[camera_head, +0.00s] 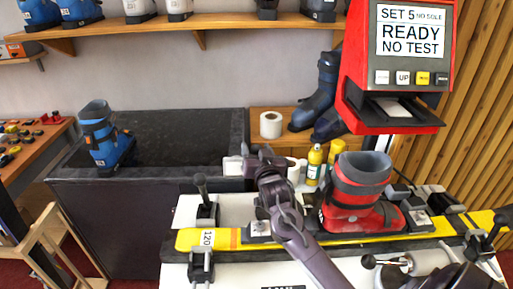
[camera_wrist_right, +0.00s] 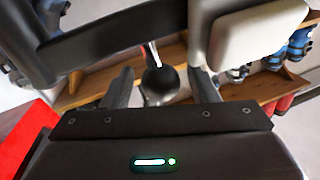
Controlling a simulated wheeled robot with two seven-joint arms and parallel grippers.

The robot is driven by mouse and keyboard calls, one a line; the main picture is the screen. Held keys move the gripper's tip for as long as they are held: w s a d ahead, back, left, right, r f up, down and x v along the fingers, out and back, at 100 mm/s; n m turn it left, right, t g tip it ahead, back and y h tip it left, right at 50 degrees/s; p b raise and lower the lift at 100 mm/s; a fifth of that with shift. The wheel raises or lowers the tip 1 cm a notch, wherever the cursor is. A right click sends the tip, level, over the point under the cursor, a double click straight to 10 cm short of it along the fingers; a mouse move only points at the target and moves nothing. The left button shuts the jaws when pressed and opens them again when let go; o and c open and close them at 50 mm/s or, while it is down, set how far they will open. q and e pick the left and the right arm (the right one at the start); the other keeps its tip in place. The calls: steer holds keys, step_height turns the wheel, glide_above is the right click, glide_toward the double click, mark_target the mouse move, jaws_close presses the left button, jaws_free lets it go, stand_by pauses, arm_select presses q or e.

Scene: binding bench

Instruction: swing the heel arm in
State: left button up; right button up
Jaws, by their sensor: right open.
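My right gripper (camera_head: 262,163) reaches over the bench from the lower right in the head view, left of the red boot (camera_head: 360,192). In the right wrist view its two fingers (camera_wrist_right: 163,88) are open, with a black ball knob (camera_wrist_right: 160,82) on a thin metal rod appearing between them. I cannot tell whether they touch it. A dark bar (camera_wrist_right: 120,35) and a pale pad (camera_wrist_right: 258,30) cross close above; they may belong to the heel arm, but I cannot tell surely. In the head view my arm hides much of this spot.
The red boot stands on a yellow ski (camera_head: 340,238) along the bench. A red tester (camera_head: 397,70) reading "READY NO TEST" hangs at upper right. Bottles (camera_head: 314,165) stand behind. A blue boot (camera_head: 104,140) is on the dark counter (camera_head: 190,130) at left.

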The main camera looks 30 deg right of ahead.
steer(key=shift+c, duration=0.4)
steer(key=c, duration=0.5)
jaws_close()
arm_select(q)
steer(key=shift+w+d+r+p, duration=0.1)
steer(key=shift+w+r+p, duration=0.2)
steer(key=shift+r+p, duration=0.3)
steer(key=shift+w+r+p, duration=0.25)
steer(key=shift+r+p, duration=0.25)
steer(key=shift+r, duration=0.05)
arm_select(e)
steer(key=s+n+y, duration=0.1)
steer(key=y, duration=0.1)
steer(key=s+n+y, duration=0.1)
steer(key=n+y, duration=0.1)
steer(key=s+a+n+t+y, duration=0.1)
steer(key=y, duration=0.2)
steer(key=shift+a+r, duration=0.1)
steer(key=o, duration=0.6)
jaws_free()
